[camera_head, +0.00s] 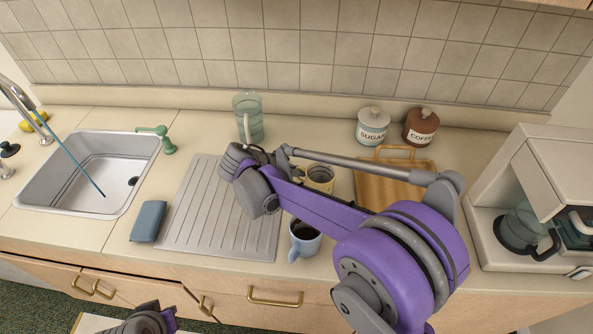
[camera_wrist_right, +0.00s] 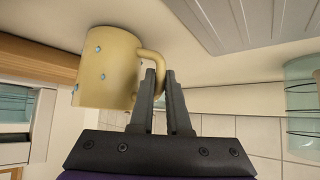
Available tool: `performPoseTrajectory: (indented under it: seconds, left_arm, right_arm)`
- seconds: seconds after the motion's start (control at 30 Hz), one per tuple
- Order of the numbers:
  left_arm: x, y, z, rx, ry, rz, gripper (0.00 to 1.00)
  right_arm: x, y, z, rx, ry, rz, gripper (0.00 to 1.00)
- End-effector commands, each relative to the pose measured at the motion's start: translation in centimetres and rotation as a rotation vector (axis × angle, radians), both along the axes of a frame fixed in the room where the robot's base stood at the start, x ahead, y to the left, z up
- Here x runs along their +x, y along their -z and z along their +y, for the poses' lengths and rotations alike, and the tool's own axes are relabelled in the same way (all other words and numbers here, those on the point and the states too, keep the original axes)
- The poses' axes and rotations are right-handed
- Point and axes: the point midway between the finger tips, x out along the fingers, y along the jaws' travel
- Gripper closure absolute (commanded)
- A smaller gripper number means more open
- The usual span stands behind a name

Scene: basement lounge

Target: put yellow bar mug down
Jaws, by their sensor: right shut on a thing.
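The yellow bar mug (camera_head: 319,180) is upright over the counter beside the cutting board, partly hidden behind my right arm in the head view. In the right wrist view the mug (camera_wrist_right: 108,72) is pale yellow with small blue dots, and the picture is turned over. My right gripper (camera_wrist_right: 160,76) is shut on the mug's handle. In the head view my arm hides its fingers. I cannot tell whether the mug's base touches the counter. My left gripper's fingers do not show; only part of my left arm shows at the bottom edge.
A blue mug (camera_head: 304,240) stands near the counter's front. The drainboard (camera_head: 190,215) and sink (camera_head: 62,185) lie left. A glass pitcher (camera_head: 248,118) stands behind. The cutting board (camera_head: 372,190), sugar jar (camera_head: 373,128), coffee jar (camera_head: 420,128) and coffee maker (camera_head: 535,200) are right.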

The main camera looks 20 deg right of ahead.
Motion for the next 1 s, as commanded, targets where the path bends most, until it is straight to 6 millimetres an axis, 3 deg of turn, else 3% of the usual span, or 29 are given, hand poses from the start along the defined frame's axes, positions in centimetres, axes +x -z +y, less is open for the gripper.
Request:
performPoseTrajectory:
  seconds: [0.33, 0.37, 0.5, 0.83, 1.0]
  left_arm:
    - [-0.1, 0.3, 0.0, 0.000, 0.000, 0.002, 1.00]
    - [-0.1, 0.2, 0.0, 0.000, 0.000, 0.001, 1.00]
    - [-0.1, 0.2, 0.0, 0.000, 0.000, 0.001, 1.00]
    - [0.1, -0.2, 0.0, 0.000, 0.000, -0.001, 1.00]
    - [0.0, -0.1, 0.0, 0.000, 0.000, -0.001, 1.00]
  right_arm:
    - [0.0, 0.4, 0.0, -0.001, 0.000, 0.001, 1.00]
    - [0.0, 0.3, 0.0, 0.000, 0.000, 0.000, 0.80]
    - [0.0, 0.3, 0.0, 0.000, 0.000, 0.000, 0.55]
    - [0.0, -0.2, 0.0, 0.000, -0.001, -0.001, 0.55]
    - [-0.7, -1.8, 1.9, 0.000, -0.004, 0.000, 0.55]
